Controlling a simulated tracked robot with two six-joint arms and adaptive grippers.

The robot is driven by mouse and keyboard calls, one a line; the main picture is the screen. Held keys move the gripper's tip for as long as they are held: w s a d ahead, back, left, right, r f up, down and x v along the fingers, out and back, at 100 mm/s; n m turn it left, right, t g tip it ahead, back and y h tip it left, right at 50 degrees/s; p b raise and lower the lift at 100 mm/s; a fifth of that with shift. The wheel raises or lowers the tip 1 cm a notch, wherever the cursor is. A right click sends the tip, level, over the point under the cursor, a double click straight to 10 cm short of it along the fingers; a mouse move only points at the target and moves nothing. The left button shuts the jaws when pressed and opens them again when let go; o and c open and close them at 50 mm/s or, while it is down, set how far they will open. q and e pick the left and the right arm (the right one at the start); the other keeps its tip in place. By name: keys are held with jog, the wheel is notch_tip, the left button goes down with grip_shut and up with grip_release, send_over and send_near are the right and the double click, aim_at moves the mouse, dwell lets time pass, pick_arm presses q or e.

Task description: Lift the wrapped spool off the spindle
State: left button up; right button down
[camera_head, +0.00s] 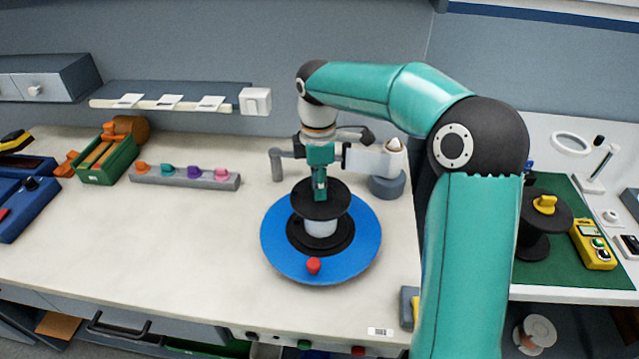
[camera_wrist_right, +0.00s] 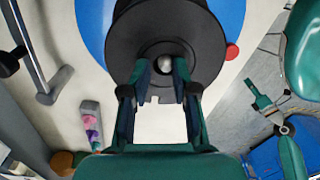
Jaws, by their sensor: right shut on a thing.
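The wrapped spool (camera_head: 320,226) has black flanges and a pale wrapped core. It sits upright over the blue round base (camera_head: 275,250), which has a red knob (camera_head: 313,266). My right gripper (camera_head: 320,195) points down at the spool's top and is shut on its hub. In the right wrist view, my right gripper's fingers (camera_wrist_right: 160,80) stand either side of the silver spindle tip (camera_wrist_right: 165,62), which shows at the centre of the black top flange (camera_wrist_right: 125,35). The rest of the spindle is hidden. What looks like my left gripper (camera_wrist_right: 265,103) shows small in the right wrist view; its jaws are unclear.
A rack of coloured pegs (camera_head: 185,178) and a green box (camera_head: 108,160) are at left. Another black spool (camera_head: 543,220) stands on the right table. The bench left of the base is clear.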

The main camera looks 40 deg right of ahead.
jog(key=shift+w+d+r+t, duration=0.3)
jog(key=shift+w+d+r, duration=0.2)
jog(key=shift+d+r, duration=0.05)
jog(key=shift+r+p, duration=0.35)
jog(key=shift+p, duration=0.15)
jog(key=shift+w+d+f, duration=0.25)
jog(key=shift+w+f, duration=0.1)
jog(key=shift+w, duration=0.15)
jog(key=shift+s+a+r+p, duration=0.3)
jog(key=shift+r, duration=0.05)
jog(key=shift+d, duration=0.1)
jog(key=shift+w, duration=0.1)
jog(key=shift+r, duration=0.15)
